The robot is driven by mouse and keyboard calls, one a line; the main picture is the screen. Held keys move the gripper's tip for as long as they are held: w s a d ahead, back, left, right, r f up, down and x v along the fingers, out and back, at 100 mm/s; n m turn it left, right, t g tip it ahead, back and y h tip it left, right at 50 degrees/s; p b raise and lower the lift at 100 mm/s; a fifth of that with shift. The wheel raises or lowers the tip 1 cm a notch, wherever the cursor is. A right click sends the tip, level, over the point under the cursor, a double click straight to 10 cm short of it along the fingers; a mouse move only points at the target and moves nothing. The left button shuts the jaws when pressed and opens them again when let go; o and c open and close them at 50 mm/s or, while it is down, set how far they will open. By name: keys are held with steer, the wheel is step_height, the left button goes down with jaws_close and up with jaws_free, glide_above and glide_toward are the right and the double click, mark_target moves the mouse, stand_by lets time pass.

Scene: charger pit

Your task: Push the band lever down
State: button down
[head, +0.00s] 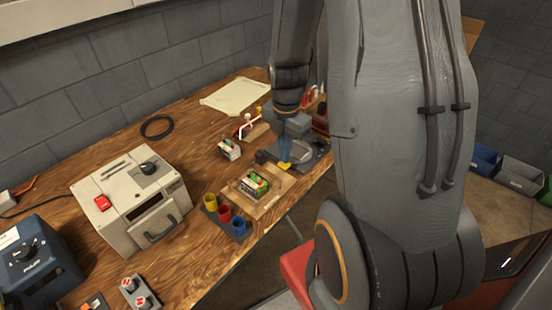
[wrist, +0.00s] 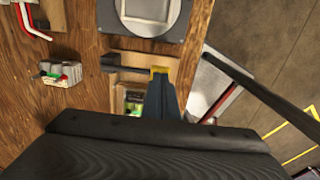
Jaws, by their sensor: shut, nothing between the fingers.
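My gripper (wrist: 160,85) is shut and empty, its blue-grey fingers pointing down; in the head view it (head: 285,150) hangs over the table's right side. A yellow piece (wrist: 159,71) sits at the fingertips; I cannot tell whether it belongs to the fingers. A wooden cradle (head: 268,204) holds a battery (head: 254,184) with green and red parts, left of and nearer than the gripper. In the wrist view the battery (wrist: 132,98) is partly hidden by the fingers. A dark bar (wrist: 115,62) lies along the cradle's edge, possibly the band lever. Contact with it cannot be told.
A grey-framed plate (wrist: 150,28) lies beyond the fingers. Another small battery (head: 229,149) stands left of the gripper. Yellow, red and blue cups (head: 224,216) stand beside the cradle. A beige box (head: 130,195) with a handle is further left. The table edge is close on the right.

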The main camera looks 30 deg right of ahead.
steer(key=shift+f, duration=0.1)
steer(key=shift+f+b, duration=0.45)
steer(key=shift+f, duration=1.6)
steer(key=shift+r, duration=0.15)
steer(key=shift+r+p, duration=3.15)
steer(key=shift+r, duration=0.4)
steer(key=s+a+r+m+b, duration=0.1)
steer(key=s+a+r+m, duration=0.2)
steer(key=m, duration=0.8)
steer(key=s+a+r+m+t+b, duration=0.1)
steer(key=s+a+r+m, duration=0.3)
steer(key=a+r+m, duration=0.3)
steer(key=a+m, duration=0.3)
steer(key=m, duration=0.1)
steer(key=shift+s+r, duration=0.3)
steer(key=shift+r, duration=0.1)
